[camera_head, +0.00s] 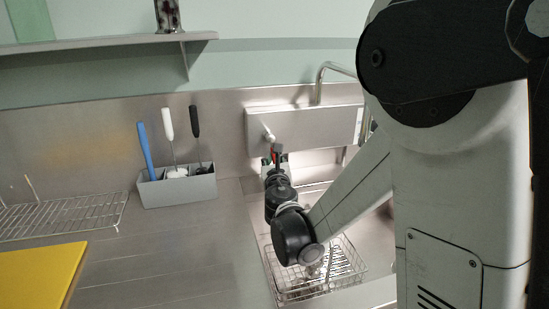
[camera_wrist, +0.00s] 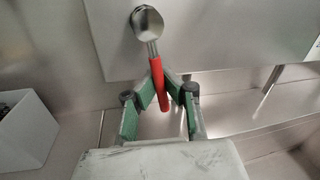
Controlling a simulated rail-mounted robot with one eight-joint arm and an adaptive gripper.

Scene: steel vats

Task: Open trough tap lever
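The trough tap lever (camera_wrist: 157,82) has a red grip and hangs down, slightly tilted, from a round metal knob on the steel panel in the wrist view. My gripper (camera_wrist: 161,76) has its green-padded fingers drawn in on both sides of the red grip, and the tips appear to touch it. The lower end of the grip sticks out between the fingers. In the head view my gripper (camera_head: 276,158) is at the tap, just below the panel, and mostly hides the lever. A little red shows there.
The steel panel (camera_head: 325,125) is behind the tap, with a curved pipe (camera_head: 318,85) above. A wire basket (camera_head: 345,268) sits in the trough below. A grey utensil holder (camera_head: 180,189), a wire rack (camera_head: 60,216) and a yellow board (camera_head: 38,272) are to the left.

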